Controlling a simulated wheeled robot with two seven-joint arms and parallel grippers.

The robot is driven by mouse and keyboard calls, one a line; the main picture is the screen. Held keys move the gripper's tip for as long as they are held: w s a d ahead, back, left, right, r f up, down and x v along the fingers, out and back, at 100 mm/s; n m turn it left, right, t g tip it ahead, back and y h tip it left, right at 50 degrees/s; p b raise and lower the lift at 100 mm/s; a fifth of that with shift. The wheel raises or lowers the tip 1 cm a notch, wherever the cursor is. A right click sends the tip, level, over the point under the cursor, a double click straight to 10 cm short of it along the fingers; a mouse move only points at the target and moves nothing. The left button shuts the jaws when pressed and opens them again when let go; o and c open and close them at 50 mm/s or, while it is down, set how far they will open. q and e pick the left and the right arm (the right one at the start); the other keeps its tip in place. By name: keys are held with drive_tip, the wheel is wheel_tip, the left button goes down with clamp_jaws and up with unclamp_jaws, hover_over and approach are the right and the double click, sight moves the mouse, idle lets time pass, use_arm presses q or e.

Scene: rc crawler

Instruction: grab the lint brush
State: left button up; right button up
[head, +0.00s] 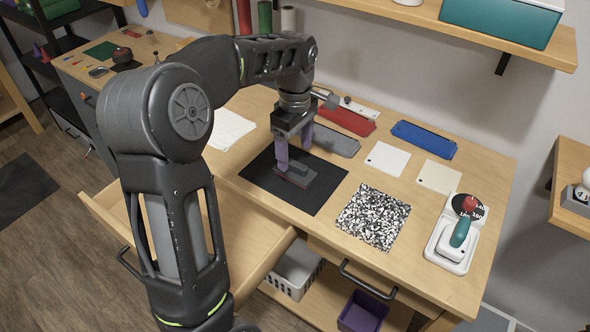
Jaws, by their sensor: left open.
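My left gripper (294,158) points down over the black mat (262,180) on the wooden workbench, its two purple-grey fingers apart. A flat grey object with a reddish edge (297,174), which looks like the lint brush, lies on the mat right under and between the fingers. The fingers hide part of it, and I cannot tell whether they touch it. My right gripper is not in view.
A speckled black-and-white square (373,217), pale tiles (387,159) and red, grey and blue trays lie on the bench. A white tray (436,249) with a teal-handled tool (461,231) stands at right. An open drawer (235,238) juts out in front.

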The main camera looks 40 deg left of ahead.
sight(295, 162)
use_arm(q)
drive_tip(key=shift+f+p, duration=0.35)
drive_tip(key=shift+f, duration=2.25)
drive_tip(key=c, duration=1.5)
drive_tip(key=shift+r, duration=0.1)
wheel_tip(295, 162, up, 10)
drive_tip(key=shift+f, duration=0.1)
